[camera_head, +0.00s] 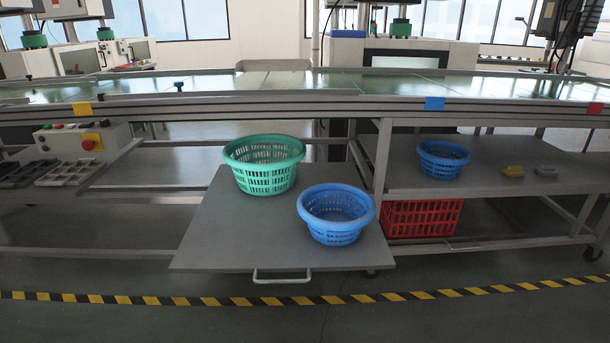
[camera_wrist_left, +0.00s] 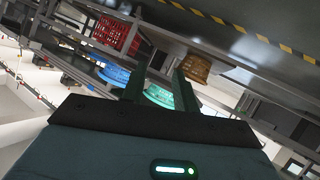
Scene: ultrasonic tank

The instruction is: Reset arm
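In the left wrist view my left gripper (camera_wrist_left: 157,84) has its two dark fingers apart, with nothing held between them. Behind the fingers, at a distance, are a teal basket (camera_wrist_left: 160,95), a blue basket (camera_wrist_left: 112,73) and a brown-orange basket (camera_wrist_left: 195,68). Neither gripper shows in the head view. There, a green basket (camera_head: 263,177) and a blue basket (camera_head: 337,228) stand upright and apart on a grey pull-out shelf (camera_head: 220,235).
Another blue basket (camera_head: 442,159) stands on the right shelf (camera_head: 400,180), above a red crate (camera_head: 422,218). A long bench (camera_head: 280,105) runs across the back. A control box (camera_head: 83,140) is at left. The floor in front is clear, with a black-yellow stripe (camera_head: 300,300).

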